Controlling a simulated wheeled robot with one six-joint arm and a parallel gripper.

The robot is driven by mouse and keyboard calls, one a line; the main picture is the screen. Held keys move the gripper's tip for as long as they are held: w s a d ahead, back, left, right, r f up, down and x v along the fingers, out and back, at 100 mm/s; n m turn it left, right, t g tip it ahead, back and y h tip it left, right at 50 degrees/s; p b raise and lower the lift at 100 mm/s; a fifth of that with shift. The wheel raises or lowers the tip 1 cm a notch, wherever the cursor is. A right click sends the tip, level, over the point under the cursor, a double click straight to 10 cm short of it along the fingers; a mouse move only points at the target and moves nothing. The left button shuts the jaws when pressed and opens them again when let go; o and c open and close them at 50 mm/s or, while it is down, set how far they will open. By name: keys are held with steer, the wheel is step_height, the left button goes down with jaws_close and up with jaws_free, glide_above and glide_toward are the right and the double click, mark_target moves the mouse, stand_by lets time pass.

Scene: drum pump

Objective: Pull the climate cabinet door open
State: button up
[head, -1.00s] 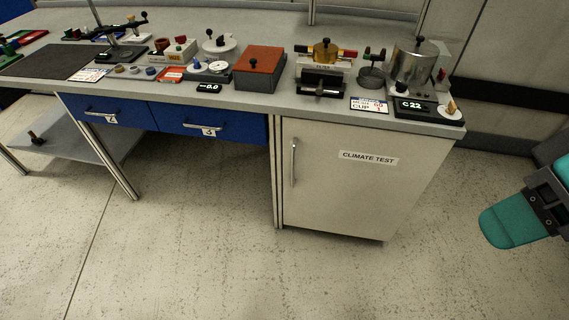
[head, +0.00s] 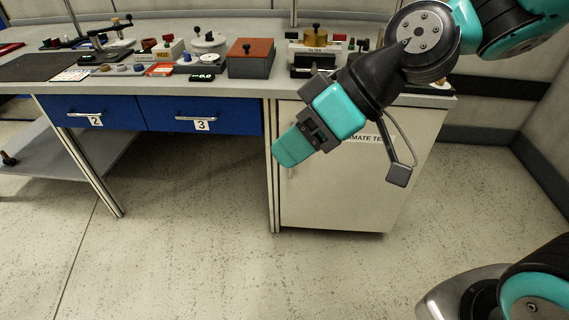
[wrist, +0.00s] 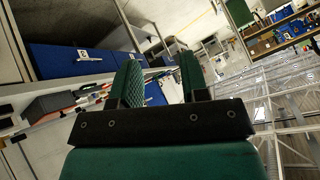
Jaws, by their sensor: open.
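The climate cabinet (head: 335,195) stands under the right end of the bench. Its pale door looks closed, and my arm partly covers the "CLIMATE TEST" label. The upright door handle near the door's left edge is mostly hidden behind my gripper (head: 291,148). My gripper is in front of the door's upper left part, tilted down to the left. In the wrist view my gripper (wrist: 160,78) shows two green fingers apart with nothing seen held between them. I cannot tell how far the fingers are from the handle.
Two blue drawers, labelled 2 (head: 92,112) and 3 (head: 200,115), sit left of the cabinet. The bench top (head: 150,85) carries several devices, including a red-lidded box (head: 250,60) above the drawer edge. The floor (head: 180,240) in front is clear.

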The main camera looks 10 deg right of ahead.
steer(key=w+f+t+y+b, duration=0.4)
steer(key=w+f+t+b, duration=0.2)
steer(key=w+f+b, duration=0.9)
steer(key=w+d+f+m+t+h+b, duration=0.3)
steer(key=w+d+f+t+h+b, duration=0.15)
steer(key=d+f+b, duration=0.35)
steer(key=w+d+f+m+t+h+b, duration=0.4)
steer(key=d+f, duration=0.3)
steer(key=f, duration=0.4)
steer(key=r+p+x, duration=0.1)
steer(key=p+x, duration=1)
steer(key=x, duration=0.7)
steer(key=shift+a+r+t+y+p, duration=0.25)
steer(key=shift+r+t+y+p, duration=0.1)
steer(key=shift+y, duration=0.1)
jaws_close()
